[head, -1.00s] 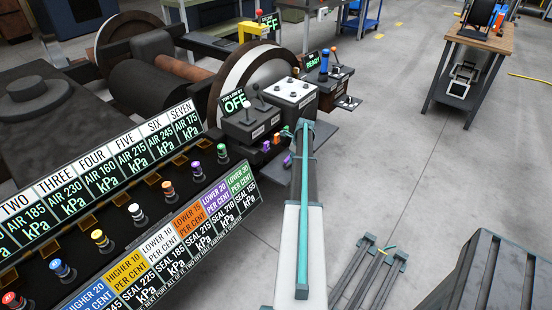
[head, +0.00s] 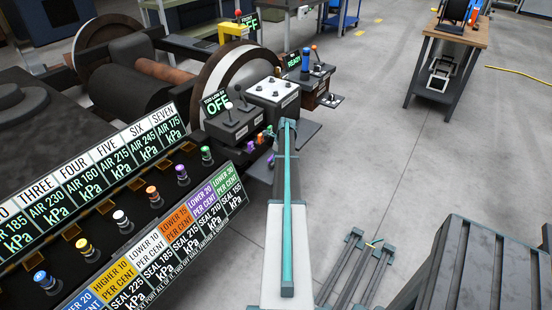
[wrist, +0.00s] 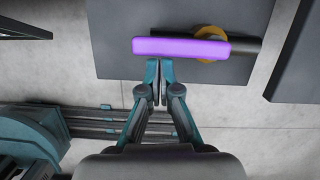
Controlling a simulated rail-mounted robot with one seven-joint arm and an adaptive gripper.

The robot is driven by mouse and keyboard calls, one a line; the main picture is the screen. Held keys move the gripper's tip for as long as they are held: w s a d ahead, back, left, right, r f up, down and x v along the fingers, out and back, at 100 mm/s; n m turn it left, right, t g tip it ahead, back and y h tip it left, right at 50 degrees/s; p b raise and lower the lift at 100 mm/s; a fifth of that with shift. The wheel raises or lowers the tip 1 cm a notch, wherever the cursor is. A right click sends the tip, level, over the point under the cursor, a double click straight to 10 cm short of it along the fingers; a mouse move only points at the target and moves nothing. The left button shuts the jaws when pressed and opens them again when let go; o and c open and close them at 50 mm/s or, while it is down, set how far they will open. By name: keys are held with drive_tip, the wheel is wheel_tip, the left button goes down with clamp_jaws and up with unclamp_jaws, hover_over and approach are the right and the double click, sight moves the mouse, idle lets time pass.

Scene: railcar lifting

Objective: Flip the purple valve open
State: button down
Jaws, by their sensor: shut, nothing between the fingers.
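The purple valve shows in the wrist view as a long, flat purple handle (wrist: 180,47) lying across the picture. A brass-coloured round part (wrist: 211,32) sits behind it and a dark pipe end (wrist: 246,46) sticks out to its right. My gripper (wrist: 158,72) is shut and empty. Its fingertips are just below the left part of the handle in the picture; I cannot tell whether they touch it. In the head view a small purple piece (head: 271,160) shows left of my arm's far end, where the fingers are hidden.
A control box with an OFF display (head: 217,103) and levers stands beyond the valves, beside a large wheel (head: 225,85). A sloping panel of coloured knobs (head: 120,215) lies to the left. A low slatted stand (head: 480,265) is at the right.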

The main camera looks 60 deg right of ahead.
drive_tip(key=shift+s+a, duration=0.1)
drive_tip(key=shift+s, duration=0.4)
drive_tip(key=s, duration=0.3)
drive_tip(key=shift+r+p, duration=0.1)
drive_tip(key=shift+p, duration=0.2)
drive_tip(key=b+v, duration=0.1)
drive_tip(key=v, duration=0.9)
drive_tip(key=shift+w, duration=0.1)
